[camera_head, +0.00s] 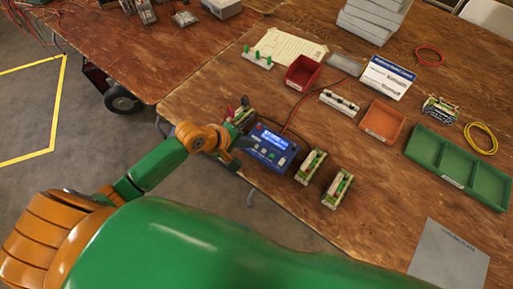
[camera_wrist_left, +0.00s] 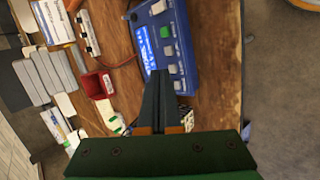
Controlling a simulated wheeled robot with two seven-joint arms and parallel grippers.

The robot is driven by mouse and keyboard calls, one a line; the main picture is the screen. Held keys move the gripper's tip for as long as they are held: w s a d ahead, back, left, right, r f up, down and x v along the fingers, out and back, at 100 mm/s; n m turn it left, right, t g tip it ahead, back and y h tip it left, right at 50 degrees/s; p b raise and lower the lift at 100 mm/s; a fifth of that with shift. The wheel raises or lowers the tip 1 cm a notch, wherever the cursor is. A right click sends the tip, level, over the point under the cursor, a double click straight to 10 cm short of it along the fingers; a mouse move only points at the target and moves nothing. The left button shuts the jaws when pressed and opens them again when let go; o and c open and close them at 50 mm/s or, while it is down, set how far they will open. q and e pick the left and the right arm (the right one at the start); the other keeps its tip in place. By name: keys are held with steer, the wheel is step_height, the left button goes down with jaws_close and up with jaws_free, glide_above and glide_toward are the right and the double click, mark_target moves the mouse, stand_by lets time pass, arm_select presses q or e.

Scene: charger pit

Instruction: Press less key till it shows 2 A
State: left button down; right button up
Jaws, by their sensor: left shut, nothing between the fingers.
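The blue charger (camera_head: 268,149) sits near the front edge of the wooden table, with a lit blue display and several keys, one of them green. It also shows in the left wrist view (camera_wrist_left: 180,37), where the display is partly hidden by my fingers and its text is too small to read surely. My left gripper (camera_head: 236,161) is shut and empty at the charger's left front side. In the left wrist view its fingertips (camera_wrist_left: 160,75) overlap the charger's face near a pale key (camera_wrist_left: 175,70); I cannot tell whether they touch. My right gripper is not in view.
Battery packs (camera_head: 311,166) stand right of the charger, and another is behind my left gripper. A red bin (camera_head: 304,73), an orange bin (camera_head: 383,121) and a green divided tray (camera_head: 458,168) lie farther off. A red cable runs behind the charger. A grey plate (camera_head: 448,258) lies at front right.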

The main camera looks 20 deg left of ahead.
arm_select(q)
step_height(320, 180, up, 6)
steer(key=w+n+h, duration=0.1)
steer(key=w+n, duration=0.1)
steer(key=n, duration=0.4)
steer(key=shift+w, duration=0.3)
steer(key=shift+w+f, duration=0.1)
steer(key=shift+f, duration=0.05)
step_height(320, 180, down, 7)
steer(key=b, duration=1)
steer(key=shift+f, duration=0.85)
